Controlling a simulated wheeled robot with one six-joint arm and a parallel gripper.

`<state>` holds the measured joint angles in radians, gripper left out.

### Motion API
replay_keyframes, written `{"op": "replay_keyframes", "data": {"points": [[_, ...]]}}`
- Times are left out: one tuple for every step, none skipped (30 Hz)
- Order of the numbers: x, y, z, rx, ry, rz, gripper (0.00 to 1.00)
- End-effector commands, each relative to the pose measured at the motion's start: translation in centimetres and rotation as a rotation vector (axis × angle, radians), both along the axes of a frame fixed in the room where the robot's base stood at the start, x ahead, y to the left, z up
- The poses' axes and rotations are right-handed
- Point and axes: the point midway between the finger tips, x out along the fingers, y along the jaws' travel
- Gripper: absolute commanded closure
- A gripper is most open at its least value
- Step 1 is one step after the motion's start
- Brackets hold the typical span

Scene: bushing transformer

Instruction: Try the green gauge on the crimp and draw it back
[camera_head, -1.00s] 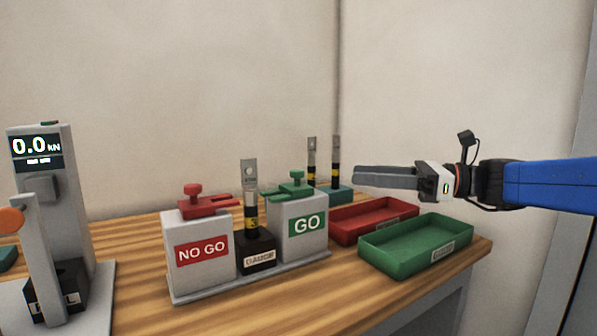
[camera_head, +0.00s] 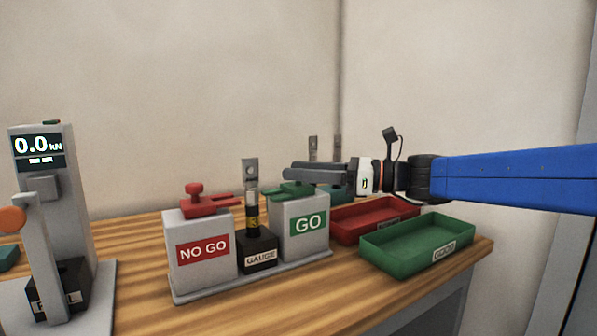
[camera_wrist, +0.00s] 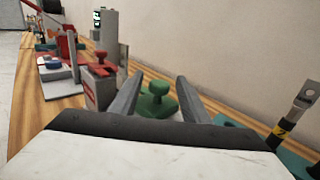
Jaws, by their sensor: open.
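The green gauge (camera_head: 295,188) rests on top of the grey block labelled GO (camera_head: 302,228). In the wrist view its round knob (camera_wrist: 158,88) shows between my two fingers. My gripper (camera_head: 287,174) is open, with its fingertips at the knob in the head view, and the fingers hide most of the knob there. The lug with the crimp (camera_head: 252,198) stands upright in the black block labelled GAUGE (camera_head: 259,256), between the two grey blocks. It has a flat holed tongue on top and a yellow band.
The red gauge (camera_head: 204,203) sits on the NO GO block (camera_head: 203,256) at left. A red tray (camera_head: 345,232) and a green tray (camera_head: 385,266) lie at right. A force tester (camera_head: 45,200) stands far left. Two more lugs (camera_head: 313,148) stand behind my gripper.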

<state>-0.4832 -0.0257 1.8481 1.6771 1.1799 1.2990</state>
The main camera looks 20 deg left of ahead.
Motion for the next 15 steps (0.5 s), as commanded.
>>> {"op": "replay_keyframes", "data": {"points": [[-0.09, 0.38, 0.01, 0.0, 0.0, 0.002, 0.58], [-0.1, 0.52, 0.02, 0.0, 0.0, 0.001, 0.58], [-0.09, 0.66, 0.02, 0.0, 0.0, 0.001, 0.58], [-0.1, 0.75, 0.02, 0.0, 0.0, 0.0, 0.58], [-0.09, 0.82, 0.02, 0.0, 0.0, 0.0, 0.58], [-0.09, 0.87, 0.03, 0.0, -0.001, 0.0, 0.58], [-0.09, 0.89, 0.03, 0.0, -0.001, -0.001, 0.58], [-0.08, 0.9, 0.02, 0.0, -0.001, -0.001, 0.58], [-0.08, 0.9, 0.02, 0.0, -0.001, -0.001, 0.58], [-0.08, 0.9, 0.02, 0.0, -0.001, -0.001, 0.58], [-0.08, 0.89, 0.02, 0.0, -0.001, -0.001, 0.58], [-0.08, 0.89, 0.02, 0.0, -0.001, 0.0, 0.58], [-0.08, 0.89, 0.02, 0.0, -0.001, 0.0, 0.58], [-0.08, 0.89, 0.02, 0.0, -0.001, 0.0, 0.65], [-0.08, 0.89, 0.02, 0.0, -0.001, 0.0, 0.74]]}}
